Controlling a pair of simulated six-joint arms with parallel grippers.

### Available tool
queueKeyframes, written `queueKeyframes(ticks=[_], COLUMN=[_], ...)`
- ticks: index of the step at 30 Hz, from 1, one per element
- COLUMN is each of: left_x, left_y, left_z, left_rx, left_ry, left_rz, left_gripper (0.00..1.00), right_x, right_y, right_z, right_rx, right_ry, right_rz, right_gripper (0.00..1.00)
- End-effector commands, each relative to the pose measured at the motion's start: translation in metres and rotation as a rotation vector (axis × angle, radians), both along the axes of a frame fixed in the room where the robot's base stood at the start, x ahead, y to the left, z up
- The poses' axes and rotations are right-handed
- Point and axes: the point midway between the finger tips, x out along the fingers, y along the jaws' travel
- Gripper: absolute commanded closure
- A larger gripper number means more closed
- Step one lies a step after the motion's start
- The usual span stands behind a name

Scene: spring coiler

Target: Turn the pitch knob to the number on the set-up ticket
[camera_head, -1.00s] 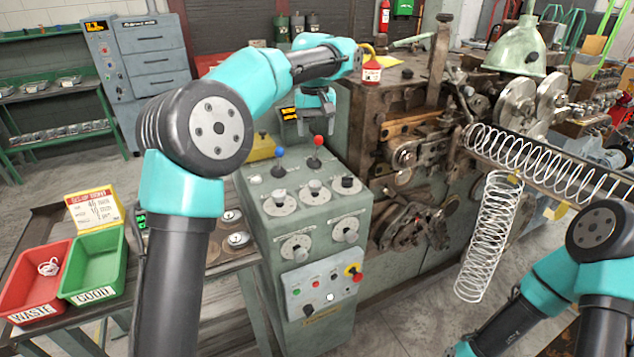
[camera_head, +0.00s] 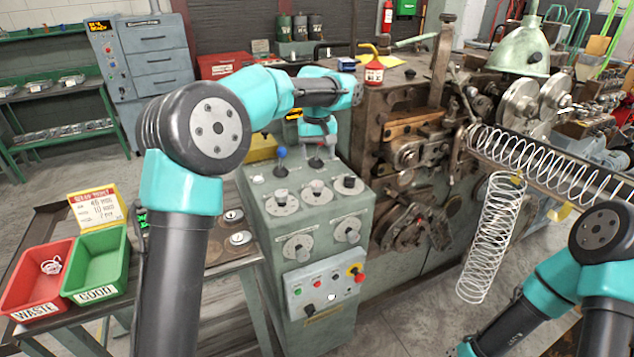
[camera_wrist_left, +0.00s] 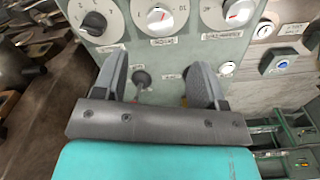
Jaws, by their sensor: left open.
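The set-up ticket (camera_head: 97,207) stands behind the red and green bins at left in the head view; its small writing is not surely readable. The green console (camera_head: 318,222) carries three dial knobs on top and two on its front. I cannot tell which is the pitch knob from the small labels. My left gripper (camera_head: 318,160) points down over the back of the console top. In the left wrist view its fingers (camera_wrist_left: 158,62) are open and empty, below the middle dial knob (camera_wrist_left: 160,18), with a lever stem (camera_wrist_left: 141,80) between them. My right gripper is out of view.
A blue-ball lever (camera_head: 281,155) stands beside my left gripper; the red-ball lever is hidden behind it. The coiling machine (camera_head: 405,150) adjoins the console at right. The waste bin (camera_head: 37,280) and good bin (camera_head: 97,265) sit on the left bench. A push-button panel (camera_head: 325,287) is below.

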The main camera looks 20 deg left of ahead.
Motion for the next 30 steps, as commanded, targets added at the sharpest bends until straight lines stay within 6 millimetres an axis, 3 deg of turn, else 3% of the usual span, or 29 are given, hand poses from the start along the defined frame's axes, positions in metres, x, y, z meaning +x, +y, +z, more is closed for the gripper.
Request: queueKeyframes(ticks=[15, 21, 30], left_x=[0.000, 0.000, 0.000], left_y=[0.000, 0.000, 0.000], left_z=[-0.085, -0.098, -0.099], left_rx=[0.001, 0.000, 0.000], left_ry=[0.003, 0.000, 0.000], left_rz=[-0.001, 0.000, 0.000], left_gripper=[0.35, 0.35, 0.37], right_x=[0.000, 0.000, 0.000], right_y=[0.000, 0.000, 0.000], right_z=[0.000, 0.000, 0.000], right_rx=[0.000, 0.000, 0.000], right_ry=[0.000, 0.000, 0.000], right_rz=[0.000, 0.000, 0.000], right_gripper=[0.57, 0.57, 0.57])
